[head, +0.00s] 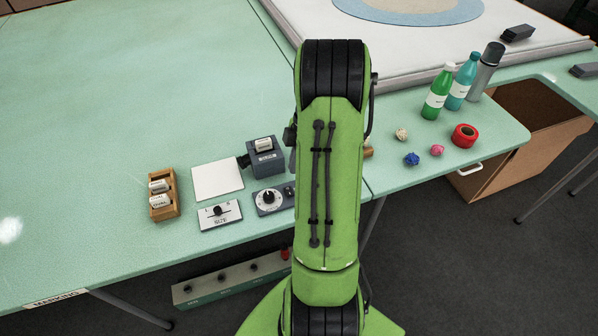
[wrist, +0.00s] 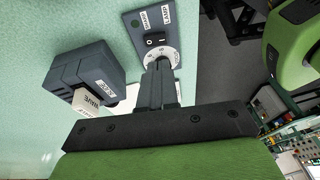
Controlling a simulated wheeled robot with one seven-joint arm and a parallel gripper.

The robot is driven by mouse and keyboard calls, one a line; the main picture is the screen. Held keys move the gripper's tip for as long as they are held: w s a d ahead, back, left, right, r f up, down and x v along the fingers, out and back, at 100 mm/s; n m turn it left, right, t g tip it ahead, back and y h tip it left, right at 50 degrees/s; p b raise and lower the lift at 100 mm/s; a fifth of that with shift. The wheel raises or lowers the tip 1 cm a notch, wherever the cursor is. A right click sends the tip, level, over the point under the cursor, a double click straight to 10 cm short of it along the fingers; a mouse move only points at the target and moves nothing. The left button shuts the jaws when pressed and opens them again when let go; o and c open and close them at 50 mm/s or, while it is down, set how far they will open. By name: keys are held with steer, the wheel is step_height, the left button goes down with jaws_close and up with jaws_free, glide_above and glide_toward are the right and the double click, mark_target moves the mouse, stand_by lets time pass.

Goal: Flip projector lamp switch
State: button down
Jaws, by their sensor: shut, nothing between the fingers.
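The dark grey control panel (head: 268,200) lies on the green table in the head view, with a round dial and a small switch at its right. In the wrist view the panel (wrist: 137,22) carries a label reading LAMP (wrist: 166,12), a small black rocker switch (wrist: 155,40) and a white-ringed dial (wrist: 166,55). My gripper (wrist: 158,66) is shut and empty. Its fingertips overlap the dial's near edge in the picture, just below the switch; whether they touch is unclear. In the head view my arm hides the gripper. The grey projector (head: 265,158) stands behind the panel.
A SIZE slider panel (head: 220,215), a white square plate (head: 217,180) and a wooden slide rack (head: 162,194) lie to the left. The far left table is clear.

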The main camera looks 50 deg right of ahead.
steer(key=p+v, duration=0.1)
steer(key=v, duration=0.5)
steer(key=shift+w+r+p, duration=0.2)
steer(key=shift+w+p, duration=0.1)
steer(key=shift+w, duration=0.3)
steer(key=w+a+r+m+t+h, duration=0.1)
steer(key=a+r+m, duration=0.1)
steer(key=a+r, duration=0.4)
steer(key=w+a+r+m+h, duration=0.1)
steer(key=a+r+m, duration=0.1)
steer(key=a+r, duration=0.5)
steer(key=s+a+m+t+h, duration=0.1)
steer(key=s+a+m+t, duration=0.3)
steer(key=s+a+m, duration=0.3)
steer(key=s+a, duration=0.5)
steer(key=a, duration=0.3)
steer(key=shift+s+r+h+p, duration=0.2)
steer(key=shift+s+h+p, duration=0.1)
steer(key=shift+s, duration=0.1)
